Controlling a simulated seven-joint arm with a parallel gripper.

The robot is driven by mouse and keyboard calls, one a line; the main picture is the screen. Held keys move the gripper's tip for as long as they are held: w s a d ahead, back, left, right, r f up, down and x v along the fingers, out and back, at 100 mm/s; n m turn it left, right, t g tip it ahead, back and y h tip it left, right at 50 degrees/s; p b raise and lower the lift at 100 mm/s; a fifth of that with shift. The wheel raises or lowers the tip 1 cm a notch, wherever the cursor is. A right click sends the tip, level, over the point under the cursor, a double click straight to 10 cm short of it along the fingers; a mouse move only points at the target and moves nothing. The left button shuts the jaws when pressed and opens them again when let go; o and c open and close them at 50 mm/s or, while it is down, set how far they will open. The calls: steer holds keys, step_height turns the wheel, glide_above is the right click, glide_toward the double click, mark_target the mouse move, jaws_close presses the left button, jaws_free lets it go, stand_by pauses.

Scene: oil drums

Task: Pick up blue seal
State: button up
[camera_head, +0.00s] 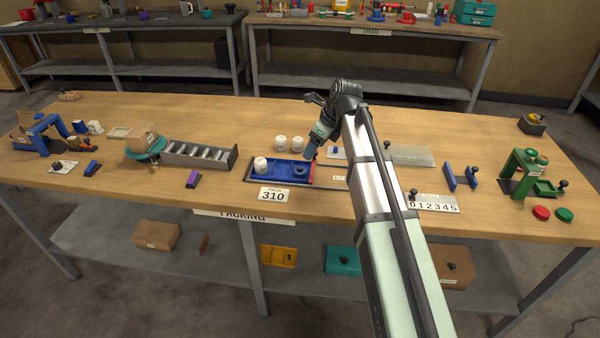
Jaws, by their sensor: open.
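A blue tray (262,178) lies on the bench, left of my arm. A dark blue round piece (300,169) sits in its right part; it may be the blue seal, but it is too small to be sure. A small blue piece (336,149) also shows on a pale plate, right of my gripper. My gripper (310,154) is open and points down, just above and slightly right of the round piece in the picture. Its fingertips are small, and I cannot tell whether they touch anything. My arm hides part of the bench behind it.
A white drum (260,164) stands in the tray's left part, and two white drums (289,143) stand behind it. A roller rack (200,154) is to the left. A blue bracket (460,178) and green press (522,170) are to the right. The back of the bench is mostly clear.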

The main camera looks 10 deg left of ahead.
glide_above(301, 168)
steer(key=d, duration=0.3)
steer(key=f, duration=0.4)
steer(key=shift+s+a+f, duration=0.1)
steer(key=shift+s+f, duration=0.15)
steer(key=shift+f, duration=0.1)
steer(key=shift+s+a+x, duration=0.15)
steer(key=shift+x, duration=0.85)
steer(key=shift+s+a+x, duration=0.15)
steer(key=shift+x, duration=0.9)
steer(key=shift+a+f, duration=0.15)
steer(key=shift+f, duration=0.3)
steer(key=shift+w+a+f, duration=0.1)
steer(key=shift+f, duration=0.15)
steer(key=shift+r, duration=0.15)
steer(key=c, duration=1.2)
steer(key=shift+r, duration=4.85)
